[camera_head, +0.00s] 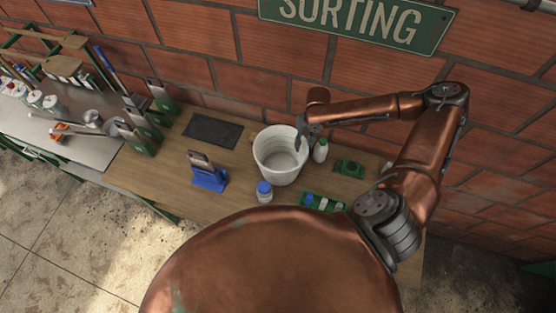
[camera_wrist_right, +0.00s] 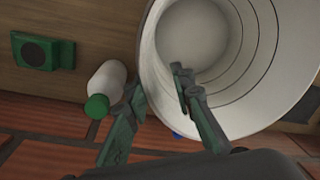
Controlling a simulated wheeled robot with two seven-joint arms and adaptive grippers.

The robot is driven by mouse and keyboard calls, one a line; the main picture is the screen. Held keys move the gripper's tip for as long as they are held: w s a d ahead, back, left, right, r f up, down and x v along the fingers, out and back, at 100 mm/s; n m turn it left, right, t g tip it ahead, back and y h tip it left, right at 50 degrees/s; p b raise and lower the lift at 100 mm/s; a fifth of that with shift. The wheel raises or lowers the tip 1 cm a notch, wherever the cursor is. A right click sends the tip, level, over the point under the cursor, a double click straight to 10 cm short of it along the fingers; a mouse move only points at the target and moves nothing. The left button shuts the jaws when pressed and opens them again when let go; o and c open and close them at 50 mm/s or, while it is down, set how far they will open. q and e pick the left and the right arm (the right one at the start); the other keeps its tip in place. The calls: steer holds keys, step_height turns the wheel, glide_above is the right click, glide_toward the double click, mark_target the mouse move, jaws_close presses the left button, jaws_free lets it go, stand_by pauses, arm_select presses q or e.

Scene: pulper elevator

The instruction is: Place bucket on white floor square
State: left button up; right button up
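The white bucket (camera_head: 278,158) stands upright and empty on the wooden workbench (camera_head: 240,204). My right gripper (camera_head: 302,142) reaches over its right rim from the wall side. In the right wrist view the bucket (camera_wrist_right: 230,85) fills the upper right. There my right gripper (camera_wrist_right: 158,86) straddles the rim, one finger inside the bucket and one outside. The fingers are apart, with a gap beside the wall; I see no firm grip. My left gripper is out of view. I cannot make out a white floor square.
Near the bucket are a white bottle with green cap (camera_head: 320,150), a blue-capped jar (camera_head: 264,192), a blue stand (camera_head: 208,172), a green tray (camera_head: 322,202), a green block (camera_head: 349,168) and a dark mat (camera_head: 212,131). Brick wall stands behind. Open concrete floor (camera_head: 70,245) shows lower left.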

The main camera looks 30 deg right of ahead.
mark_target(301, 156)
steer(key=shift+w+a+f, duration=0.1)
steer(key=shift+w+f, duration=0.2)
steer(key=shift+f, duration=0.25)
steer(key=shift+w+a+f, duration=0.1)
steer(key=shift+w+f, duration=0.15)
steer(key=shift+f, duration=0.3)
steer(key=shift+s+d+f+p, duration=0.1)
steer(key=shift+s+f+p, duration=0.15)
steer(key=shift+f+p, duration=0.05)
steer(key=f+p, duration=0.1)
steer(key=f, duration=0.3)
steer(key=shift+s+f, duration=0.15)
steer(key=shift+s, duration=0.05)
steer(key=shift+f, duration=0.4)
steer(key=shift+s, duration=0.1)
jaws_close()
